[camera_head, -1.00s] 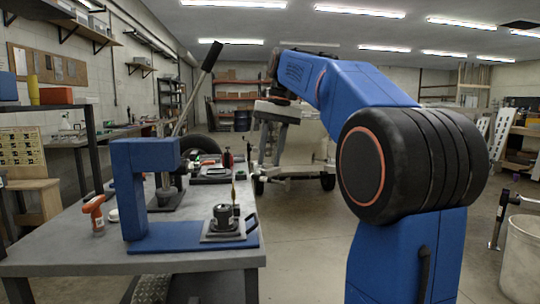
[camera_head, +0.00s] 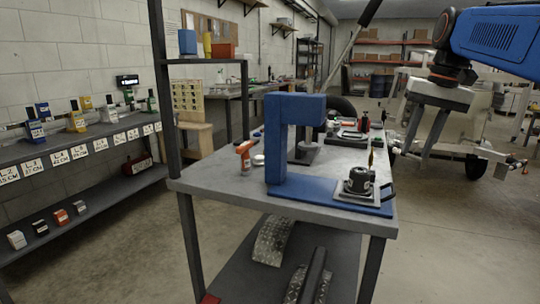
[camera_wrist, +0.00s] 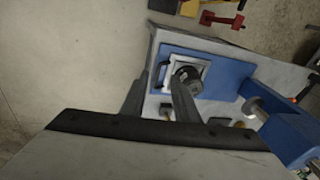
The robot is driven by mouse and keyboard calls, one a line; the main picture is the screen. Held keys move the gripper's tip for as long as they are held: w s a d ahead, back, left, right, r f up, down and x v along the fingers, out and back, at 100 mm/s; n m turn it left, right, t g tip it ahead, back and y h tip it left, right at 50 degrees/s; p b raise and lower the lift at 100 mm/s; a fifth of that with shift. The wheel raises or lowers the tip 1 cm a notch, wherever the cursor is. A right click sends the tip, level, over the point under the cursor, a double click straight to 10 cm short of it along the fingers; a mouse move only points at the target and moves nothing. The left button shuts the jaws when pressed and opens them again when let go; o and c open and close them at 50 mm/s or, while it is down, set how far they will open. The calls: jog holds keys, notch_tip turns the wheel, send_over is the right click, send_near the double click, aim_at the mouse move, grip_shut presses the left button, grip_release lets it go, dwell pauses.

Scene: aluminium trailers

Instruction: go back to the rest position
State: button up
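My gripper (camera_head: 420,142) hangs at the right in the head view, fingers pointing down, right of the grey workbench (camera_head: 222,186). Its two dark fingers also show in the wrist view (camera_wrist: 155,82), apart with nothing between them. My blue arm is partly cut off by the right edge of the head view. On the bench stands a blue press-like frame (camera_head: 276,140) on a blue base. A black round part on a square plate (camera_head: 358,182) sits on that base. The wrist view shows the same black part (camera_wrist: 187,74) beyond the fingertips.
A shelf (camera_head: 95,191) with small boxes and labels runs along the left wall. An orange-handled tool (camera_head: 243,156) lies on the bench. Curved metal plates (camera_head: 272,240) lie on its lower shelf. A trailer (camera_head: 470,150) stands behind my gripper. Floor between shelf and bench is clear.

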jog(key=s+a+f+n+t, duration=0.1)
jog(key=s+a+f+n, duration=0.1)
jog(key=s+f, duration=0.9)
jog(key=s+a+f+n+t+h, duration=0.1)
jog(key=s+a+f, duration=0.4)
jog(key=s+f, duration=0.6)
notch_tip(320, 180, down, 7)
jog(key=shift+s+a+r+n+t, duration=0.1)
jog(key=shift+s+a+n+t, duration=0.1)
jog(key=shift+n+t, duration=0.35)
dwell(0.5)
